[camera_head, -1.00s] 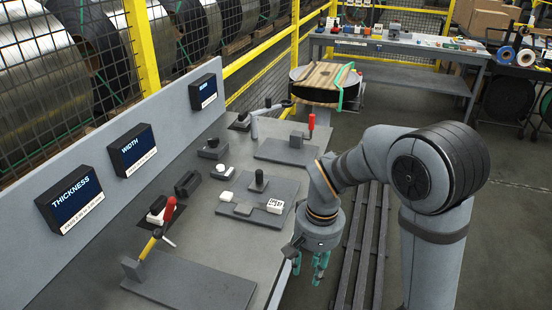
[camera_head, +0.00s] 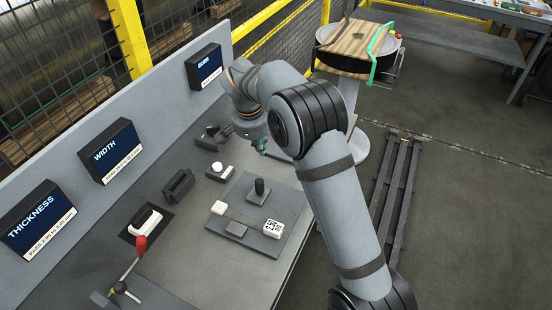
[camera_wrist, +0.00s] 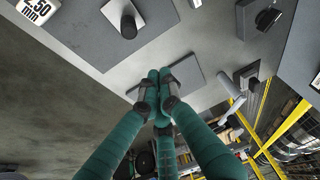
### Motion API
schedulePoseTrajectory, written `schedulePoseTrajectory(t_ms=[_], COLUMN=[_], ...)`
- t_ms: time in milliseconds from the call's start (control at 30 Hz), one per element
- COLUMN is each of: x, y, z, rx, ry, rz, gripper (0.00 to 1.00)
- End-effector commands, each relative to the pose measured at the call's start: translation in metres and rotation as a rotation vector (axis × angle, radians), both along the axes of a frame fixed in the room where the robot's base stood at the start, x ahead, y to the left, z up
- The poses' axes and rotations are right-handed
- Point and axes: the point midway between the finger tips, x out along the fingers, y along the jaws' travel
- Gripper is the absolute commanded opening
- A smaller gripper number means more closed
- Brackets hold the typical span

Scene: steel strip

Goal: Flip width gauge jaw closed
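The WIDTH display (camera_head: 110,151) is on the back panel. In line with it on the bench is a grey plate (camera_head: 217,227) with a black upright knob (camera_head: 259,187), a small grey block (camera_head: 236,229) and a white-labelled block (camera_head: 272,227). I cannot tell which part is the width jaw. The knob (camera_wrist: 128,27) and the label reading "2.50 mm" (camera_wrist: 38,9) show in the wrist view. My gripper (camera_head: 262,148) is above the bench beyond this plate. In the wrist view its green fingertips (camera_wrist: 158,78) are together with nothing between them, in front of a grey plate (camera_wrist: 187,78).
A black block (camera_head: 179,185) and a white button (camera_head: 217,168) sit beside the middle plate. A wooden-topped reel (camera_head: 350,48) stands beyond.

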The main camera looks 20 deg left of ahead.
Motion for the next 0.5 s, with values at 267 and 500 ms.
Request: schedulePoseTrajectory(t_ms=[267, 500], x=[0.000, 0.004], y=[0.001, 0.000], z=[0.000, -0.011], rx=[0.000, -0.002], ry=[0.000, 0.002], rz=[0.000, 0.000], gripper=[0.00, 0.00])
